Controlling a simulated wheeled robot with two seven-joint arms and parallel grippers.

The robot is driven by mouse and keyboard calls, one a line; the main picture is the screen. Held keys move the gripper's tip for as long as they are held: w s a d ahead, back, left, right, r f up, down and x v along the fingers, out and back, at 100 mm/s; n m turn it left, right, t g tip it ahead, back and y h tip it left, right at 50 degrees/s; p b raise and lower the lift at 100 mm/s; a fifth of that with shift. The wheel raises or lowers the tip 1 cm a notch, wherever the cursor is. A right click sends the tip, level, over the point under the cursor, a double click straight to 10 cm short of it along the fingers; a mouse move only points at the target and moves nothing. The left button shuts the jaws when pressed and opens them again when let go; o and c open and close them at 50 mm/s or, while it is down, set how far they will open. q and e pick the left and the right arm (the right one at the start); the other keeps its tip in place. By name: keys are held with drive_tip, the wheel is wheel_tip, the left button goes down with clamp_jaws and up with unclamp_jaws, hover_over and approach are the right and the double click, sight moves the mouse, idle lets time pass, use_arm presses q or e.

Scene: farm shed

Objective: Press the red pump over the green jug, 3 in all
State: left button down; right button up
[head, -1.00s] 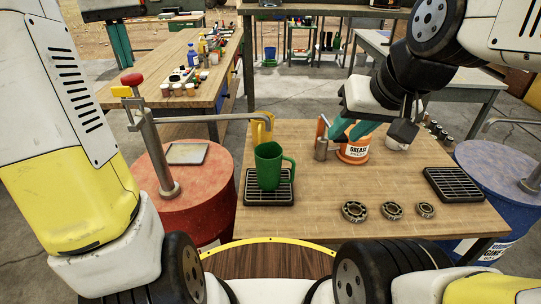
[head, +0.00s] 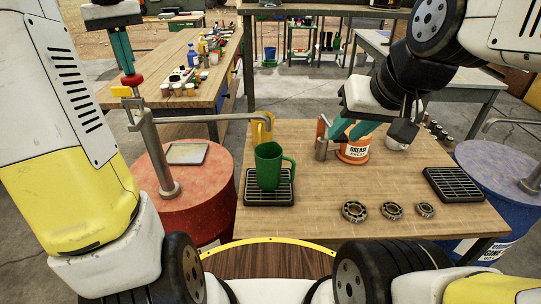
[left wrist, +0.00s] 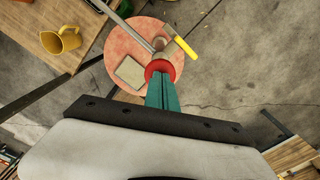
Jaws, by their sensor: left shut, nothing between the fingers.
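The red pump knob (head: 132,80) tops the pump on the red drum (head: 205,200); a yellow lever sits just below the knob. The pump's spout (head: 215,119) reaches right, its end over or near the green jug (head: 268,166), which stands upright on a black grate (head: 255,196). My left gripper (head: 125,70) is shut and empty, pointing down with its tips at the knob. In the left wrist view the tips (left wrist: 161,84) overlap the red knob (left wrist: 160,66); contact looks likely. My right gripper (head: 350,128) appears open, its teal fingers apart above the grease tin.
A yellow jug (left wrist: 61,41) is partly hidden behind the green one in the head view. The grease tin (head: 353,151), several bearings (head: 391,211) and a second grate (head: 453,184) are on the wooden table. A blue drum (head: 500,175) stands at right.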

sight(134, 85)
use_arm(q)
drive_tip(key=shift+f, duration=3)
drive_tip(key=shift+r, duration=3.8)
drive_tip(key=shift+f, duration=0.1)
